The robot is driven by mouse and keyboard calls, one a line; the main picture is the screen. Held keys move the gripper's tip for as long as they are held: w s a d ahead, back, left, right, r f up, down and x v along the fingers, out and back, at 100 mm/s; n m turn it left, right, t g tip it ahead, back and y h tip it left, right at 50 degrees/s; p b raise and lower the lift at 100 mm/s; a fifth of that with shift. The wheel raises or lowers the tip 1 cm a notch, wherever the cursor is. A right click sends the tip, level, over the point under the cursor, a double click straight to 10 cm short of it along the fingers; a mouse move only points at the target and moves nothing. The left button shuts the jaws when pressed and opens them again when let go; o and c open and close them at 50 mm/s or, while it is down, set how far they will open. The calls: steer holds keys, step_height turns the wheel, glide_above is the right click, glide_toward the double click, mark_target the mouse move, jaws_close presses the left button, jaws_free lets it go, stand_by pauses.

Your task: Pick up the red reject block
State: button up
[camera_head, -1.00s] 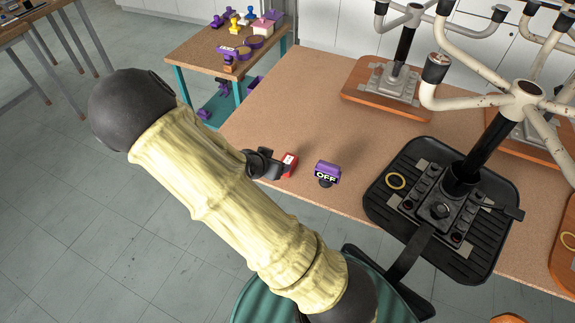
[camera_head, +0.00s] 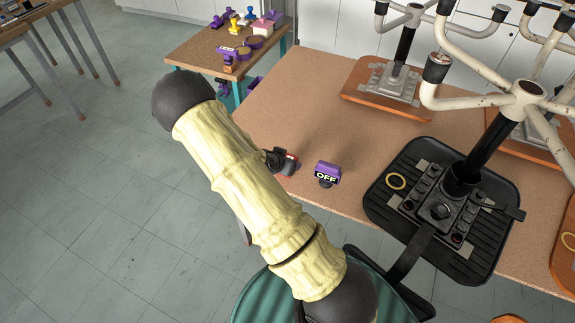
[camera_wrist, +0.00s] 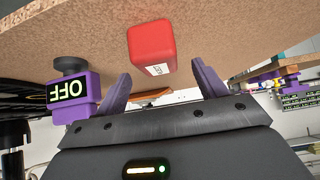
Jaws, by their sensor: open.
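The red reject block (camera_wrist: 152,44) stands on the cork-brown tabletop, with a small white label on one face. In the head view only part of the red block (camera_head: 292,157) shows beside my gripper (camera_head: 283,160). In the wrist view my gripper (camera_wrist: 160,90) has its two purple fingers spread wide. The block appears between and just beyond the fingertips, with gaps on both sides. No contact shows. My arm hides part of the table's near left edge in the head view.
A side table (camera_head: 200,52) holds several stamps. Tabletop behind the block is clear.

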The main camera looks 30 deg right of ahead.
steer(key=shift+p+x, duration=0.65)
steer(key=shift+x, duration=1.95)
steer(key=shift+d, duration=0.1)
steer(key=shift+r, duration=0.1)
steer(key=c, duration=1.1)
steer(key=shift+r, duration=0.1)
step_height(320, 180, up, 10)
steer(key=shift+f+b, duration=0.1)
steer(key=shift+b, duration=0.35)
